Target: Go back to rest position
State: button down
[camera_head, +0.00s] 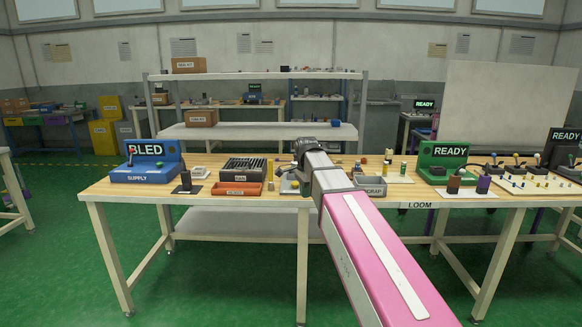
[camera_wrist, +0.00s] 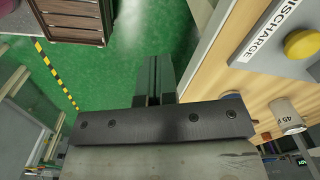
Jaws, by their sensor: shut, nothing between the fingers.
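My arm stretches forward over the front edge of the long wooden table (camera_head: 240,198) in the head view, and its end covers part of the table's middle. The fingers are hidden there. In the wrist view my gripper (camera_wrist: 155,80) shows two dark fingers close together, shut and empty. Behind them are the green floor and the edge of a wooden surface (camera_wrist: 232,78).
On the table stand a blue SUPPLY unit (camera_head: 147,163), a black slotted box (camera_head: 243,170), an orange tray (camera_head: 237,189), a grey SCRAP tray (camera_head: 371,187) and a green READY unit (camera_head: 449,158). In the wrist view, a DISCHARGE label (camera_wrist: 263,36) and a 45 µ cylinder (camera_wrist: 287,115) are at right.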

jog(key=s+d+f+n, duration=0.4)
jog(key=s+f, duration=0.2)
jog(key=f, duration=0.3)
jog(key=s+d+f+n, duration=0.5)
jog(key=s+f, duration=0.1)
jog(key=f, duration=0.3)
jog(key=s+d+f+n, duration=0.4)
jog(key=s+f+n, duration=0.1)
jog(key=f, duration=0.5)
jog(key=shift+s+d, duration=0.3)
jog(key=shift+s, duration=0.5)
